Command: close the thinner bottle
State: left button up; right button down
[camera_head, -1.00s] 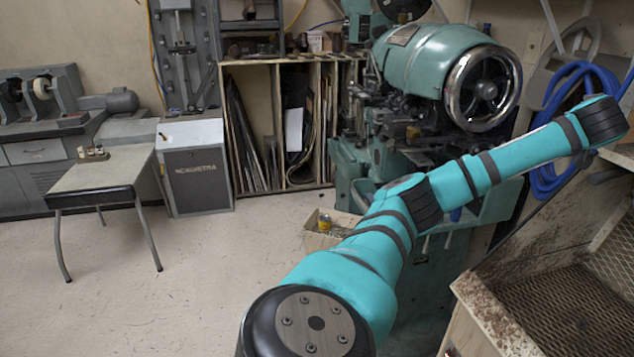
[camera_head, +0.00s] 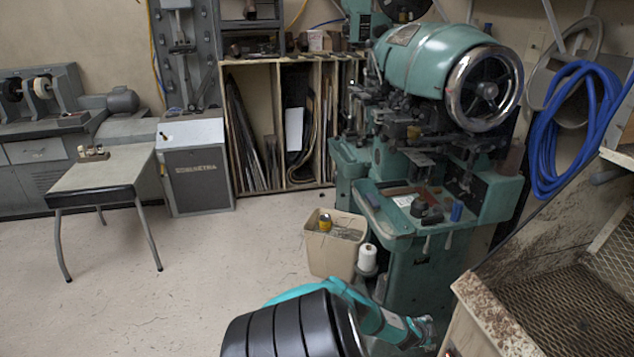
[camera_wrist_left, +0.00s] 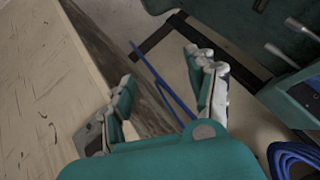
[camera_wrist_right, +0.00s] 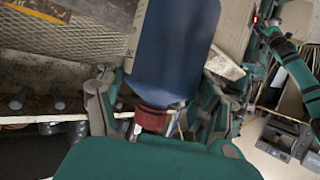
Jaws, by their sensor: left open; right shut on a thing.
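A dark blue bottle (camera_wrist_right: 175,50) fills the middle of the right wrist view, with a red-brown cap or collar (camera_wrist_right: 152,119) at its end nearest the palm. My right gripper (camera_wrist_right: 155,100) is shut on this bottle, its fingers on both sides near the red-brown end. The bottle's far end is cut off by the frame. My left gripper (camera_wrist_left: 162,95) is open and empty in the left wrist view. No second bottle is clear in any view, so I cannot compare thickness. The head view does not show the bottle.
A green machine (camera_head: 405,210) stands at centre right, with a bin (camera_head: 335,245) and a white spool (camera_head: 367,258) beside it. A mesh-bottomed bench (camera_head: 480,310) is at the lower right. A blue hose (camera_head: 545,150) hangs behind.

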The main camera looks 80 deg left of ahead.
pick_arm(q)
jog(key=s+d+f+m+g+h, duration=0.1)
jog(key=s+d+f+g+h, duration=0.2)
jog(key=s+d+f, duration=1.6)
jog(key=s+d+f+g+h, duration=0.1)
jog(key=s+d+g, duration=0.1)
jog(key=s+d, duration=0.7)
jog(key=s+d+f+g, duration=0.1)
jog(key=s+d+f, duration=0.1)
jog(key=s+d, duration=0.6)
jog(key=s, duration=0.3)
jog(key=shift+s+d+f+g+h, duration=0.25)
jog(key=shift+d+g+h, duration=0.15)
